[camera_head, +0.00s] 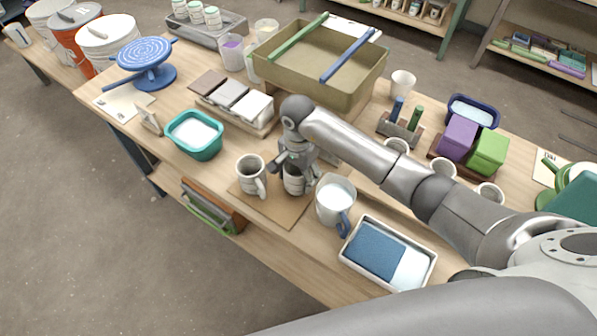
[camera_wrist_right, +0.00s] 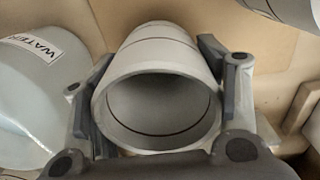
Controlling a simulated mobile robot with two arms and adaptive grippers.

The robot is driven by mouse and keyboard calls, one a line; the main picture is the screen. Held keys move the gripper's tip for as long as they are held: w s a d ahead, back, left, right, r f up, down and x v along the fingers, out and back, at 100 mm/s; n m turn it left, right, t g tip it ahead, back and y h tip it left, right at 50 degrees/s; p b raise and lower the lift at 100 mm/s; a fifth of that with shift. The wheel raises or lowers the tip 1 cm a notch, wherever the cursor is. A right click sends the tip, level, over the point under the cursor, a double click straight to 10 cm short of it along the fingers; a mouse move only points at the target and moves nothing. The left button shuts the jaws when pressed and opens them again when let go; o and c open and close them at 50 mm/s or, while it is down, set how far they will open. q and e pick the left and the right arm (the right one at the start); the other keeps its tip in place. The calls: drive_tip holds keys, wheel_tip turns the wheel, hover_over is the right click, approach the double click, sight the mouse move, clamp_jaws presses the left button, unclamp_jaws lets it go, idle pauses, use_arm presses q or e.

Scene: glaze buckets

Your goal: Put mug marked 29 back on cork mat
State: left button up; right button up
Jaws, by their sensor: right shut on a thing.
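My right gripper (camera_head: 297,160) is shut on a grey banded mug (camera_head: 293,182), which is upright over the cork mat (camera_head: 286,214); I cannot tell whether its base touches the mat. In the right wrist view the fingers (camera_wrist_right: 155,85) clasp both sides of this mug (camera_wrist_right: 160,100), and its open mouth looks empty. No number is readable on it. A second banded mug (camera_head: 250,176) stands on the left part of the mat, its handle towards the held mug. My left gripper is not in view.
A water jug (camera_head: 336,203) stands just right of the held mug; its label shows in the right wrist view (camera_wrist_right: 35,45). A white tray with a blue sponge (camera_head: 376,252), a teal tub (camera_head: 194,138) and a large olive basin (camera_head: 315,75) stand around. Several cups are behind my right arm.

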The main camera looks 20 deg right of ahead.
drive_tip(key=shift+f, duration=0.1)
drive_tip(key=o, duration=1.2)
drive_tip(key=shift+o, duration=0.2)
drive_tip(key=shift+r, duration=0.25)
wheel_tip(320, 180, up, 12)
drive_tip(key=b, duration=0.3)
drive_tip(key=shift+f, duration=0.1)
